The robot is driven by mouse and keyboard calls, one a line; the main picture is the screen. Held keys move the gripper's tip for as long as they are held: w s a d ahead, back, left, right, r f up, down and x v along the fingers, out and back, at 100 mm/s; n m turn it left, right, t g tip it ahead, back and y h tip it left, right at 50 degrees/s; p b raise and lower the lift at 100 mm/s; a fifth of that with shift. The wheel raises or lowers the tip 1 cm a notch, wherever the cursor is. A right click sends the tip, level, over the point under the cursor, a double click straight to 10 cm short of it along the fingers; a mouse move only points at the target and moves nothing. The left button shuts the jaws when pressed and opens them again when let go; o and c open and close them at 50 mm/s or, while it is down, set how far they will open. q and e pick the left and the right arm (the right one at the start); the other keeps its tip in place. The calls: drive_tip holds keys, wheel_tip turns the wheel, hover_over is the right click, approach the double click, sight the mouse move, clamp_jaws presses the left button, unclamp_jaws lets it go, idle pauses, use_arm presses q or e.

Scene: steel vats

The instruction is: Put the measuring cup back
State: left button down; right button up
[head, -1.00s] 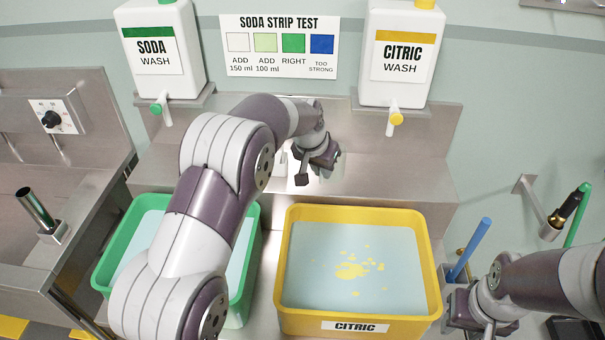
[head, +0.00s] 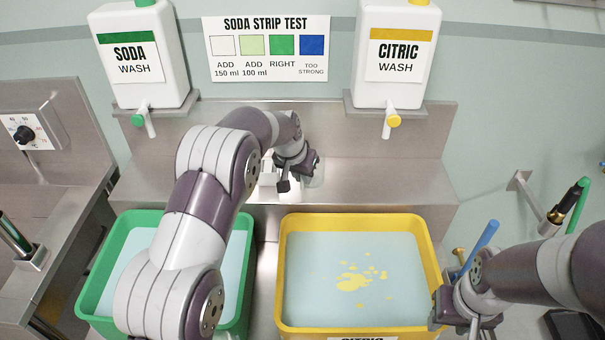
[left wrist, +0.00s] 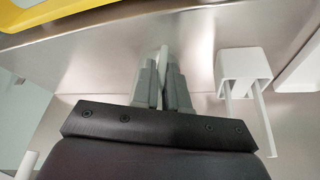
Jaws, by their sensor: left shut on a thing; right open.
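My left gripper (head: 300,178) is over the steel ledge at the back, between the two wash bottles. In the left wrist view its fingers (left wrist: 162,85) are shut on a thin pale piece (left wrist: 163,60), which I take to be the measuring cup's handle. The clear cup (head: 316,178) shows faintly beside the gripper in the head view; most of it is hidden. I cannot tell whether it touches the ledge. My right gripper (head: 468,318) is open at the right edge of the yellow citric basin (head: 437,275), partly hidden by its own arm.
A white holder with prongs (left wrist: 243,70) is right of the left fingers in the left wrist view. The green basin (head: 85,295) is partly behind my left arm. Soda (head: 145,55) and citric (head: 396,55) bottles with taps hang above. A blue handle (head: 480,245) stands by the right gripper.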

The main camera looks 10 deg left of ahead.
use_arm(q)
drive_tip(key=c, duration=1.6)
unclamp_jaws()
drive_tip(key=shift+f, duration=0.2)
drive_tip(key=o, duration=0.5)
drive_tip(key=shift+a, duration=0.1)
drive_tip(key=shift+c, duration=0.2)
drive_tip(key=shift+r, duration=0.1)
drive_tip(key=b+v, duration=0.1)
drive_tip(key=v, duration=1.1)
drive_tip(key=s+f+g, duration=0.1)
drive_tip(key=s+f, duration=0.2)
drive_tip(key=s, duration=0.6)
drive_tip(key=s+a+f+n+g+y, duration=0.1)
drive_tip(key=s+f, duration=0.3)
drive_tip(key=s, duration=0.5)
drive_tip(key=s+a+f+n, duration=0.1)
drive_tip(key=s+f, duration=0.3)
drive_tip(key=s, duration=0.6)
drive_tip(key=shift+g, duration=0.4)
drive_tip(key=shift+f, duration=0.1)
